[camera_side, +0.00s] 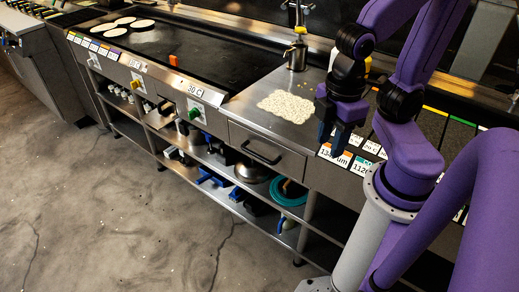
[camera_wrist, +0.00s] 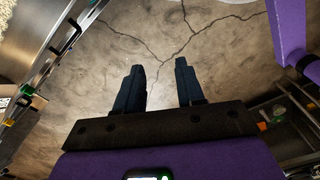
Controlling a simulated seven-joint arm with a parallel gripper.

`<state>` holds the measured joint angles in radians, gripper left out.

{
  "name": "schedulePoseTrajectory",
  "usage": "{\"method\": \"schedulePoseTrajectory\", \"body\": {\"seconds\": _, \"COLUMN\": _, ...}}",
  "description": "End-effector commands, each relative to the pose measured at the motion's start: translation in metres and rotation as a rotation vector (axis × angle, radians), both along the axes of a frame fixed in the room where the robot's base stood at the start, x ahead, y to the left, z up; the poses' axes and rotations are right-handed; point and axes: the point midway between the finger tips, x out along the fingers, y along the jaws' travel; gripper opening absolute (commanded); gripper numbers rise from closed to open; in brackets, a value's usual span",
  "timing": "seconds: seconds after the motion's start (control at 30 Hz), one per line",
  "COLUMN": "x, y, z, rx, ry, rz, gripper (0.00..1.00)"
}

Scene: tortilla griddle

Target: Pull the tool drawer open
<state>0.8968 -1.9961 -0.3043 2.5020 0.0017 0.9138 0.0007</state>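The tool drawer (camera_side: 285,162) is a steel front under the counter, right of the green knob, and looks shut and flush. Its black bar handle (camera_side: 262,152) runs across the front. In the wrist view, a dark bar at the left edge looks like this handle (camera_wrist: 70,38). My gripper (camera_side: 334,140) is to the right of the handle and apart from it, near the counter's front edge. The wrist view shows its two dark fingers (camera_wrist: 162,88) spread apart, with only floor between them.
A griddle (camera_side: 210,62) with pale tortillas (camera_side: 130,23) fills the left of the counter. A shredded pale patch (camera_side: 286,104) lies above the drawer. Labelled bins (camera_side: 362,166) are beside my gripper. Shelves below hold a metal bowl (camera_side: 252,172) and a teal coil (camera_side: 289,191). The floor in front is clear.

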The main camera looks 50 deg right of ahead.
Motion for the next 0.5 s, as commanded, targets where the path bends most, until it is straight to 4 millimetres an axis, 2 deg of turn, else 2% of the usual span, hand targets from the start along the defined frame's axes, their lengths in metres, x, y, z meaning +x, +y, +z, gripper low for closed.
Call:
{"method": "schedulePoseTrajectory", "body": {"seconds": 0.17, "x": 0.013, "y": 0.007, "z": -0.002, "rx": -0.046, "ry": 0.002, "rz": -0.036, "gripper": 0.38}}
{"method": "schedulePoseTrajectory", "body": {"seconds": 0.27, "x": 0.032, "y": 0.017, "z": -0.005, "rx": -0.115, "ry": 0.000, "rz": -0.090, "gripper": 0.38}}
{"method": "schedulePoseTrajectory", "body": {"seconds": 0.5, "x": 0.091, "y": 0.045, "z": -0.023, "rx": -0.322, "ry": -0.027, "rz": -0.264, "gripper": 0.38}}
